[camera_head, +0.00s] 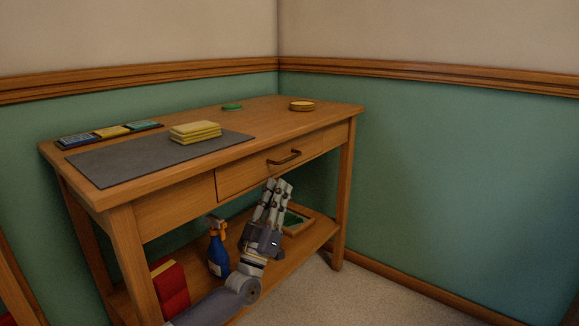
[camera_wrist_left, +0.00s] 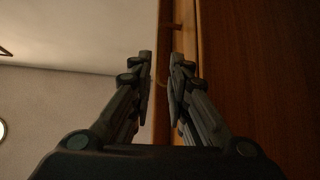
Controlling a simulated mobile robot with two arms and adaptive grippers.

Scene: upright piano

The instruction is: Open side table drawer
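The wooden side table (camera_head: 182,178) stands in the room corner. Its drawer (camera_head: 240,176) has a flat wooden front that looks flush with the table frame, so it appears closed. A brown curved handle (camera_head: 285,158) sits on the drawer front. My left gripper (camera_head: 279,182) points upward in front of the table, its fingertips just below the handle; I cannot tell whether they touch it. In the left wrist view the left gripper (camera_wrist_left: 162,62) has its fingers apart with a narrow gap, near a wooden edge (camera_wrist_left: 163,110). My right gripper is not in view.
On the tabletop are a grey mat (camera_head: 125,164), yellow sponges (camera_head: 195,131), a green disc (camera_head: 232,107) and a round wooden piece (camera_head: 301,105). A blue spray bottle (camera_head: 218,252) and red box (camera_head: 170,287) stand on the lower shelf. Carpet (camera_head: 370,304) is clear at right.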

